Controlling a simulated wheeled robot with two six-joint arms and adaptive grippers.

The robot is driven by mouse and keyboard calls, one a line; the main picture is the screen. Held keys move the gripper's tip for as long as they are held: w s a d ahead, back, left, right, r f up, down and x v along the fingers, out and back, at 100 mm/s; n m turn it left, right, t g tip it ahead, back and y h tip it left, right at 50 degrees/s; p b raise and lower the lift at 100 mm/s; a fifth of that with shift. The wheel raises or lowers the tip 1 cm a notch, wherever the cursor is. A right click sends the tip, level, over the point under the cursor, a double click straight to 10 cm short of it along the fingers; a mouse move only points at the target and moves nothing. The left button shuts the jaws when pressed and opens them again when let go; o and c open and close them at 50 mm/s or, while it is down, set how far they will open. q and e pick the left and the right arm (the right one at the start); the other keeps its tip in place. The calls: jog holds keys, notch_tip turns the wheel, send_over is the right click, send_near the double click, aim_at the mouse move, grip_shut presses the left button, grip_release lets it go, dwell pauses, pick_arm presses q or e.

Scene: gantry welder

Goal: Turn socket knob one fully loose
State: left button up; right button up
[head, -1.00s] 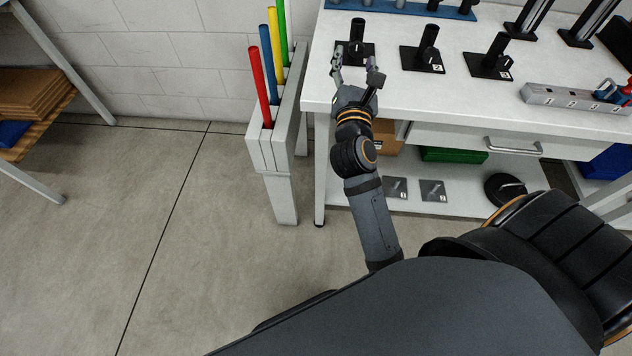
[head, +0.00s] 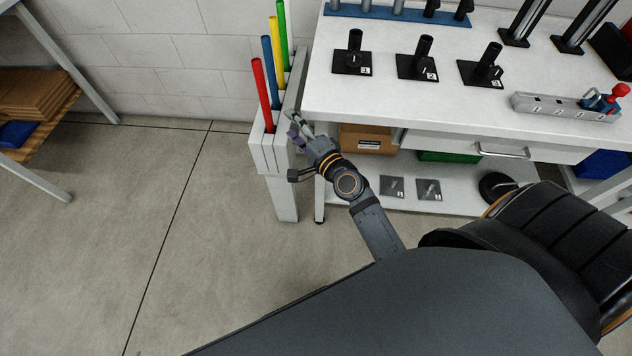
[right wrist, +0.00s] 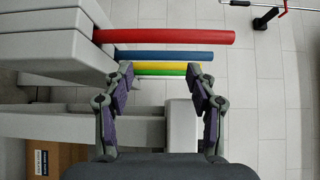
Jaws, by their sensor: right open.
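Socket one (head: 354,52) is a black upright tube on a square black base marked 1, at the left of the white bench top. Its knob is a small dark shape low on the tube, and I cannot tell how far it is turned. My right gripper (head: 297,128) is open and empty. It is off the bench's left end, near the grey rod rack, apart from socket one. In the right wrist view its two fingers (right wrist: 161,76) are spread, and socket one is not visible there. My left gripper is not in view.
The rack (head: 263,150) holds upright red (head: 263,90), blue, yellow and green rods close to my right gripper. Sockets two (head: 423,58) and three (head: 487,65) stand right of socket one on the bench (head: 400,100). The floor on the left is clear.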

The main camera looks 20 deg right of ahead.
jog(key=s+d+f+n+g+h+p, duration=0.1)
jog(key=s+f+n+g+p, duration=0.2)
jog(key=f, duration=0.7)
jog(key=s+d+f+n+g+p, duration=0.1)
jog(key=s+f+n+g+p, duration=0.2)
jog(key=f, duration=0.7)
jog(key=shift+s+d+h+p, duration=0.25)
jog(key=shift+s+h+p, duration=0.2)
jog(key=shift+s, duration=0.25)
jog(key=s+d+f+n+g+h+p, duration=0.1)
jog(key=s+d+f+n+g, duration=0.15)
jog(key=s+f, duration=0.4)
jog(key=s+d+f+n+g+p, duration=0.1)
jog(key=s+f+n+g+p, duration=0.15)
jog(key=s+f, duration=0.45)
jog(key=s+d+f+n+g, duration=0.1)
jog(key=s+f, duration=0.1)
jog(key=s, duration=0.5)
jog(key=s+d+f+n+g+h+p, duration=0.1)
jog(key=s+d+f+n+g, duration=0.1)
jog(key=s, duration=0.5)
jog(key=s+d+f+n+g, duration=0.1)
jog(key=s+f+n+g, duration=0.1)
jog(key=s, duration=0.6)
jog(key=shift+d+f, duration=0.35)
jog(key=shift+d, duration=0.05)
jog(key=shift+h, duration=0.25)
